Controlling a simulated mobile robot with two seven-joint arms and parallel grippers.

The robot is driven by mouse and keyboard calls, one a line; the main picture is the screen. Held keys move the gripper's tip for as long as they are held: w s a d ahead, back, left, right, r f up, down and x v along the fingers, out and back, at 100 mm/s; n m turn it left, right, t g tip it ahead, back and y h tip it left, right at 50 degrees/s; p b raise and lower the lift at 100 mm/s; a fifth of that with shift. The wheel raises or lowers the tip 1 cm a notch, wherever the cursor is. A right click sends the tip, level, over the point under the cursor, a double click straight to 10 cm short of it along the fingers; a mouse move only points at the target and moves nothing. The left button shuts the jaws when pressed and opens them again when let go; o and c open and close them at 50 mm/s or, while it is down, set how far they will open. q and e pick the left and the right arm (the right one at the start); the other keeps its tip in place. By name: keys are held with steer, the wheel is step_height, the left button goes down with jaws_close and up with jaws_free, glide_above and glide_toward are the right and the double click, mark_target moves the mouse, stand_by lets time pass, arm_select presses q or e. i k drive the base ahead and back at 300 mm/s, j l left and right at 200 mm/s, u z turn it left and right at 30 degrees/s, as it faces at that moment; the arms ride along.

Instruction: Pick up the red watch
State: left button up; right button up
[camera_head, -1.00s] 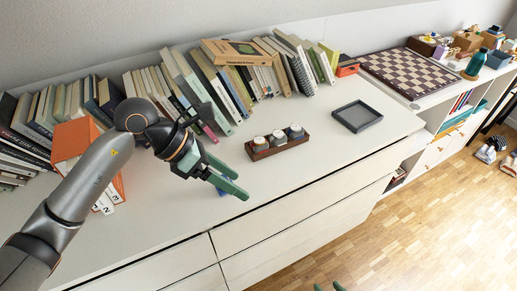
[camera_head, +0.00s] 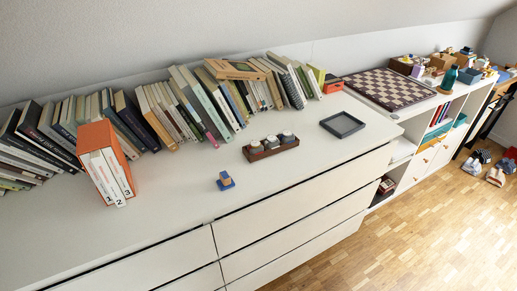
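I cannot make out a red watch in the head view. A small blue and tan object (camera_head: 226,181) stands on the white dresser top (camera_head: 160,215), too small to name surely. Behind it, to the right, a dark reddish-brown tray (camera_head: 252,158) holds three small round-topped items (camera_head: 271,143). The dresser's drawer fronts (camera_head: 290,217) look shut, and the inside of any drawer is hidden. Neither of my grippers is in view.
An orange slipcase with white volumes (camera_head: 107,170) stands at the left. Rows of books (camera_head: 185,105) line the wall. A dark square tray (camera_head: 342,125) lies toward the right, and a chessboard (camera_head: 390,88) lies beyond. The dresser's front middle is clear.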

mark_target(255, 146)
steer(key=i+l, duration=0.25)
steer(key=l, duration=0.15)
steer(key=i+l, duration=0.25)
steer(key=l, duration=0.15)
steer(key=i+l+u, duration=0.5)
steer(key=l, duration=0.2)
steer(key=k, duration=0.1)
